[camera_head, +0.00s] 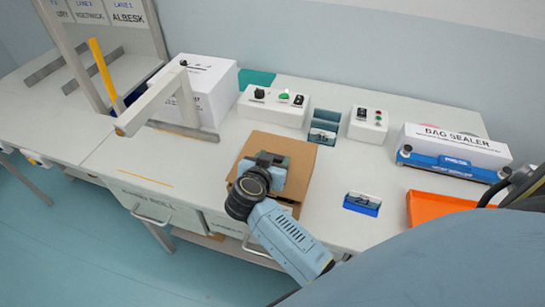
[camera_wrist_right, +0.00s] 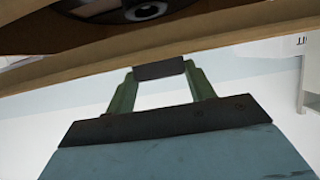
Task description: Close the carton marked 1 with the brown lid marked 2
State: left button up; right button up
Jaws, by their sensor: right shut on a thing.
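A brown cardboard piece (camera_head: 290,147) lies at the front middle of the table in the head view. I cannot tell the lid from the carton there, and neither mark 1 nor mark 2 is readable. My right gripper (camera_head: 268,163) is over it and hides its middle. In the right wrist view, my right gripper (camera_wrist_right: 160,72) is shut, with its fingertips by a brown cardboard edge (camera_wrist_right: 190,50) crossing the top. A dark area with a round shape shows beyond that edge. The gripped part is hard to see. My left gripper is not in view.
A white box (camera_head: 212,85) and a grey frame (camera_head: 165,97) stand left. Two control boxes (camera_head: 272,106) (camera_head: 369,121) and a blue holder (camera_head: 324,128) stand behind. A blue sign (camera_head: 362,204), an orange tray (camera_head: 432,208) and a bag sealer (camera_head: 455,148) are right. Bare table lies left of the cardboard.

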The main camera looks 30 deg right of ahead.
jog(key=shift+f+b, duration=0.4)
jog(key=shift+f, duration=0.75)
jog(key=o, duration=1.1)
jog(key=shift+c, duration=0.2)
jog(key=p+v, duration=0.1)
jog(key=v, duration=1.2)
jog(key=shift+a, duration=0.25)
